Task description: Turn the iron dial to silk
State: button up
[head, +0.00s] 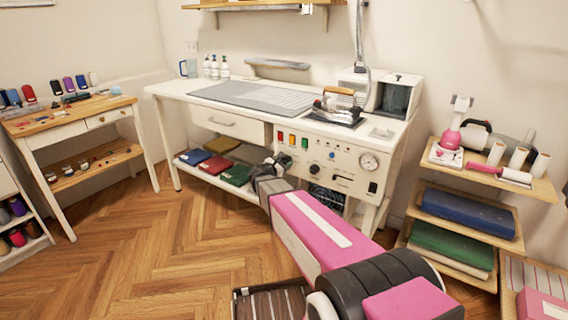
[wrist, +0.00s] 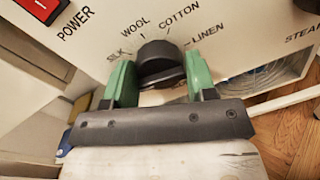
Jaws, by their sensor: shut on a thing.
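The iron dial (wrist: 160,58) is a round black knob on the cream front panel (wrist: 235,25). The labels SILK, WOOL, COTTON and LINEN curve around its upper side. I cannot make out which label its pointer faces. My gripper (wrist: 160,70) is shut on the dial, with one green finger on its left side and one on its right. In the head view my gripper (head: 281,158) is at the left part of the panel under the ironing table, and the dial is hidden there.
A red POWER switch (wrist: 42,8) is at the upper left of the wrist view. A fan grille (wrist: 262,78) lies to the right of the dial. The iron (head: 338,102) stands on the table above. Folded cloths (head: 217,164) lie on the lower shelf.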

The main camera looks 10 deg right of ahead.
jog(key=m, duration=0.6)
jog(key=shift+m+y, duration=0.3)
jog(key=shift+r, duration=0.1)
dwell(0.4)
jog(key=o, duration=0.9)
jog(key=shift+a, duration=0.1)
jog(key=v, duration=1)
jog(key=shift+s+a, duration=0.2)
jog(key=shift+s, duration=0.1)
